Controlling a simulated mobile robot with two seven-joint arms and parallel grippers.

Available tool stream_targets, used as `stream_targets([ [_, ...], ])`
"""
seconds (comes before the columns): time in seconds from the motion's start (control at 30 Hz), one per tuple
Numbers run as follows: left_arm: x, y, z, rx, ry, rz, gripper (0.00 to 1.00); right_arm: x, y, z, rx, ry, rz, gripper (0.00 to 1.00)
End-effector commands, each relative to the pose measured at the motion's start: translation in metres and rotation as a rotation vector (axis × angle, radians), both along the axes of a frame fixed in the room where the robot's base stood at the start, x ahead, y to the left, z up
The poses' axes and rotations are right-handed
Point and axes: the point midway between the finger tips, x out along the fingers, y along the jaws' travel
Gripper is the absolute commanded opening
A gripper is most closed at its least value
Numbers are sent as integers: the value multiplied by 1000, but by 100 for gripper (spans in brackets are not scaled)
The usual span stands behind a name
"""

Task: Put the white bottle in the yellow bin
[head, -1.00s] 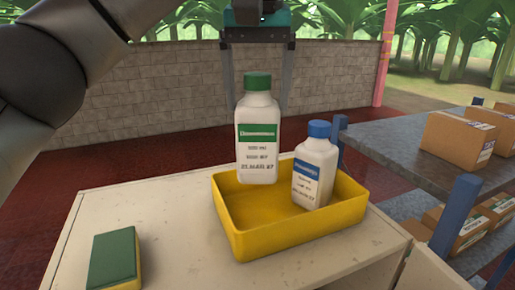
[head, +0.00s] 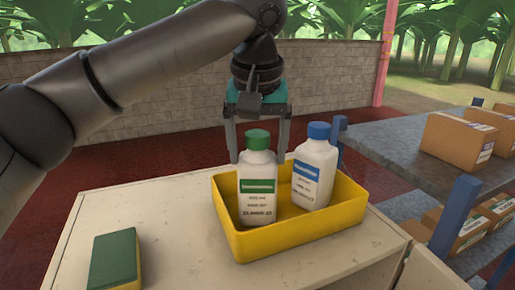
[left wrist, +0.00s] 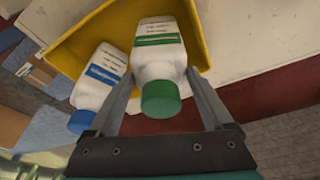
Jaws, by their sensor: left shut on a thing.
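A white bottle with a green cap and green label (head: 257,195) stands about upright inside the left part of the yellow bin (head: 290,238). My left gripper (head: 258,154) is above it, fingers pointing down, shut on this bottle near its top. In the left wrist view, the green-capped bottle (left wrist: 160,48) lies between the two fingers, over the yellow bin (left wrist: 82,35). A second white bottle, with a blue cap and blue label (head: 313,175), leans slightly in the bin's right part. My right gripper is not in view.
The bin stands on a pale cabinet top (head: 180,240). A green and yellow sponge (head: 115,260) lies at its front left. A grey shelf (head: 400,150) with cardboard boxes (head: 460,138) stands to the right. The cabinet top between sponge and bin is clear.

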Motion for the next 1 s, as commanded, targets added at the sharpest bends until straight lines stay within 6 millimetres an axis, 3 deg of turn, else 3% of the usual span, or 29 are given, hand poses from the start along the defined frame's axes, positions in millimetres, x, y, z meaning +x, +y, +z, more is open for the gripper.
stream_targets([
  [0.1,0,0,-1,-2,-2,-1,0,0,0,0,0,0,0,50],
  [0.13,0,0,-2,0,1,0,87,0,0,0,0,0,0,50],
  [0.23,0,0,-2,0,0,0,98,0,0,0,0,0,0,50],
  [0.63,-2,0,9,0,-2,0,100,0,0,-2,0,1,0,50],
  [1.0,-22,0,83,2,-5,2,100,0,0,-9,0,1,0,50],
])
